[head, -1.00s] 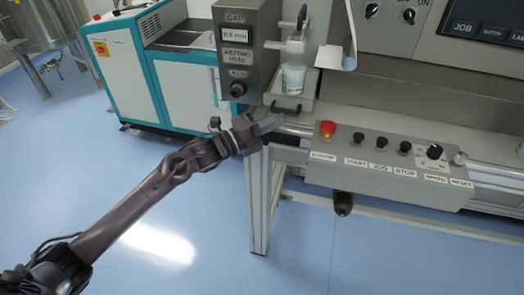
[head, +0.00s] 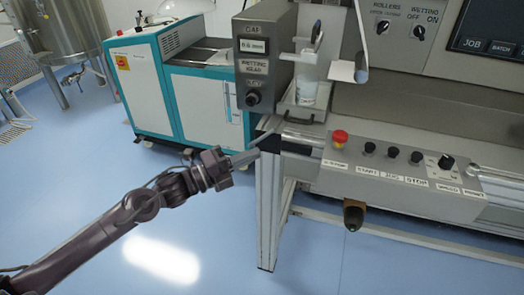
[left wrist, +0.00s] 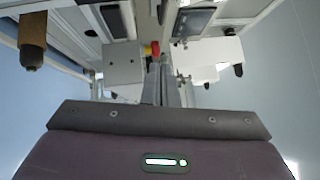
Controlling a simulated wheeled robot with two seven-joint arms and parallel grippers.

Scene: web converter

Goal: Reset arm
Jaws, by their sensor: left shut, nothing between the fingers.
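My left arm comes in from the lower left in the head view. My left gripper (head: 247,155) is shut and empty, left of the machine frame's corner post and below the gap control box (head: 265,62). In the left wrist view the shut fingers (left wrist: 167,90) point away toward the machine. The right gripper does not show in either view.
The machine's control panel (head: 395,180) with a red stop button (head: 340,138) is to the right. A clear cup (head: 307,92) stands on a small tray (head: 302,111). A teal and white cabinet (head: 205,108) is behind. The blue floor (head: 60,190) at left is open.

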